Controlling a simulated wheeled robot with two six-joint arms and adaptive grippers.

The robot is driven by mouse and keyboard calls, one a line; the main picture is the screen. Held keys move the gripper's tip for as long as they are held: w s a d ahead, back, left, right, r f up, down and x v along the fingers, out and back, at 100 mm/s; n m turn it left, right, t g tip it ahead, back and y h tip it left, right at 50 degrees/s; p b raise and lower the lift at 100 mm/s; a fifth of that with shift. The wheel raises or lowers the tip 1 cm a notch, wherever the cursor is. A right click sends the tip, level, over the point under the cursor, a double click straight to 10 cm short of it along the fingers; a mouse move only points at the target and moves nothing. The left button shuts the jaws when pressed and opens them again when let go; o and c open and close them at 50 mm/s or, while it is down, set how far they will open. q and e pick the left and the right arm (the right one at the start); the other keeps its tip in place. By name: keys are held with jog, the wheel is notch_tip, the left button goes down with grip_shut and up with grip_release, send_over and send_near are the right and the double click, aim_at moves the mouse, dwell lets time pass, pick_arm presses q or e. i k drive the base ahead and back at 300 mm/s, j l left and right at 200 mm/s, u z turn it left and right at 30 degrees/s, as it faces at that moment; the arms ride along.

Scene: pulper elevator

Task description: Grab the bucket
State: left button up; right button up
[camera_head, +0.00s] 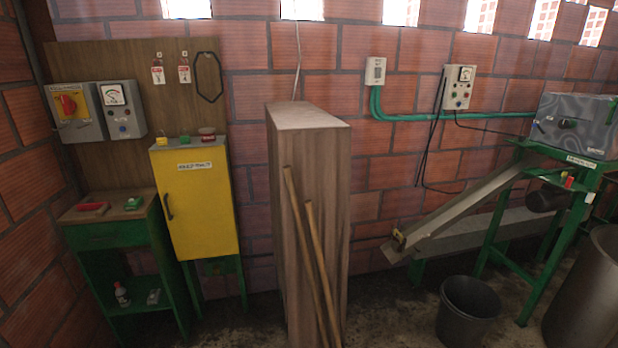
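A dark grey, round, open-topped bucket (467,318) stands upright on the floor at the lower right, cut off by the bottom edge of the head view. It is below and to the right of the lower end of a sloping metal chute (455,217). The part of its inside that shows looks empty, and I cannot make out a handle. Neither of my grippers is in the head view.
A tall wooden box (312,200) with two poles (311,260) leaning on it stands left of the bucket. A green machine frame (510,225) and a large grey drum (592,300) stand to the right. A yellow cabinet (198,210) and green stand (115,235) are left.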

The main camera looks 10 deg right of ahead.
aim_at(469, 307)
jog(key=z, duration=1.75)
jog(key=i+l+u, duration=0.1)
jog(key=l, duration=0.25)
jog(key=i+l, duration=0.2)
jog(key=i+l+u, duration=0.15)
jog(key=l, duration=0.3)
jog(key=i+l+u, duration=0.35)
jog(key=i, duration=0.25)
jog(key=i+l+u, duration=0.3)
jog(key=i+l, duration=0.2)
jog(key=i+u, duration=0.2)
jog(key=i, duration=0.6)
